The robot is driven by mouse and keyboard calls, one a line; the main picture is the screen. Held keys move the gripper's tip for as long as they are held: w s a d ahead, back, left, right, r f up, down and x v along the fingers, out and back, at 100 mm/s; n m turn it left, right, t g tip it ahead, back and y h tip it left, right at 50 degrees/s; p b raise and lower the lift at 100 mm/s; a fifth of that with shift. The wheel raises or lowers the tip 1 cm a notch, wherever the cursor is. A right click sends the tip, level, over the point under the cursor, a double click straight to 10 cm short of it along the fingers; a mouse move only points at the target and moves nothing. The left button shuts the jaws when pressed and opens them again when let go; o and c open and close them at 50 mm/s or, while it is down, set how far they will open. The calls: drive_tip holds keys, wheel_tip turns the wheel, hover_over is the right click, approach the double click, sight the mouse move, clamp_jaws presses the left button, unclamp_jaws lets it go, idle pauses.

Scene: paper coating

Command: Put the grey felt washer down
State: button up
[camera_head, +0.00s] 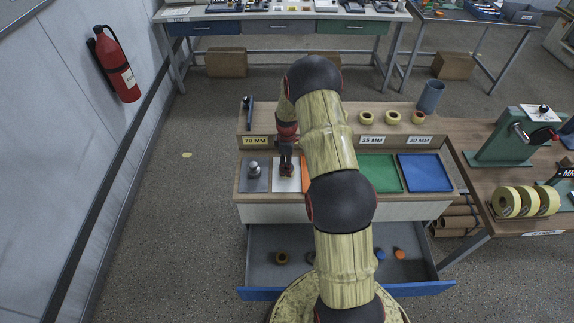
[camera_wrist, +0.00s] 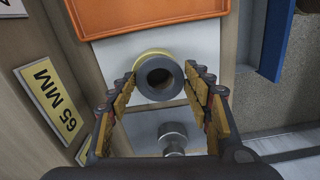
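The grey felt washer (camera_wrist: 146,88) shows in the wrist view as a thick grey ring with a dark hole. It sits between the two fingertips of my gripper (camera_wrist: 161,74), which appear to touch it on both sides. A yellow ring (camera_wrist: 152,53) shows just behind its upper edge; whether the two touch is hard to tell. Both are over the white mat (camera_wrist: 120,46). In the head view my gripper (camera_head: 286,172) points down over the white mat (camera_head: 283,184), and the washer cannot be made out there.
The grey mat (camera_head: 249,186) carries a metal knobbed piece (camera_head: 254,170). An orange tray (camera_wrist: 140,15) adjoins the white mat, partly hidden by my arm in the head view. Green (camera_head: 382,174) and blue (camera_head: 426,173) mats lie right. An open drawer (camera_head: 345,289) holds several small rings.

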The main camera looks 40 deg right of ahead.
drive_tip(key=o, duration=0.3)
drive_tip(key=shift+r, duration=0.15)
drive_tip(key=shift+r+p, duration=0.3)
drive_tip(key=shift+p, duration=0.05)
wheel_tip(320, 180, up, 12)
drive_tip(key=s+a+r+m+t, duration=0.15)
drive_tip(key=s+a+r, duration=0.25)
drive_tip(key=a+r, duration=0.55)
drive_tip(key=s+a+r+m+t, duration=0.1)
drive_tip(key=s+a+r+m, duration=0.25)
drive_tip(key=a+r, duration=0.65)
drive_tip(key=shift+s+a+r+m+t, duration=0.6)
drive_tip(key=shift+s+a+r, duration=1)
drive_tip(key=shift+s, duration=2.1)
drive_tip(key=shift+s+a+r+m+t, duration=0.65)
drive_tip(key=shift+s+a+r, duration=1)
drive_tip(key=shift+s, duration=2.1)
drive_tip(key=shift+s+a+r+m+t, duration=0.3)
drive_tip(key=shift+s+a+r+m, duration=0.95)
drive_tip(key=shift+s, duration=2.45)
